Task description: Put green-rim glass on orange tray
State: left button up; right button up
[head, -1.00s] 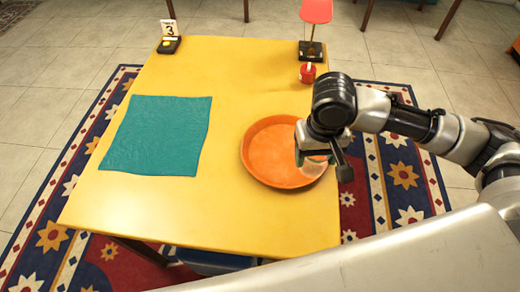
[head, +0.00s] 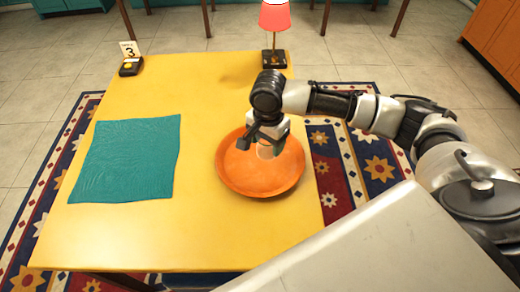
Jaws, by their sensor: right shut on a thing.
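The orange tray (head: 235,178) is a round, shallow dish at the right side of the yellow table. My right gripper (head: 262,146) is over the tray, pointing down, and is shut on a small pale, clear glass (head: 266,153). The glass is partly hidden by the fingers, and its rim colour cannot be made out. It appears inside the tray's outline; whether its base touches the tray I cannot tell. My left gripper is not in view.
A teal cloth (head: 125,160) lies flat on the left of the yellow table (head: 200,90). A red-shaded lamp (head: 275,18) stands at the back right, and a black stand with a number 3 card (head: 130,50) at the back left. The table between cloth and tray is bare.

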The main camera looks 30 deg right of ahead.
aim_at(260, 149)
jog(key=w+f, duration=0.1)
jog(key=w, duration=0.1)
jog(key=shift+w+a+f, duration=0.3)
jog(key=shift+f, duration=2.05)
jog(key=o, duration=1)
jog(key=shift+f, duration=0.1)
notch_tip(260, 149, up, 12)
jog(key=shift+r, duration=0.2)
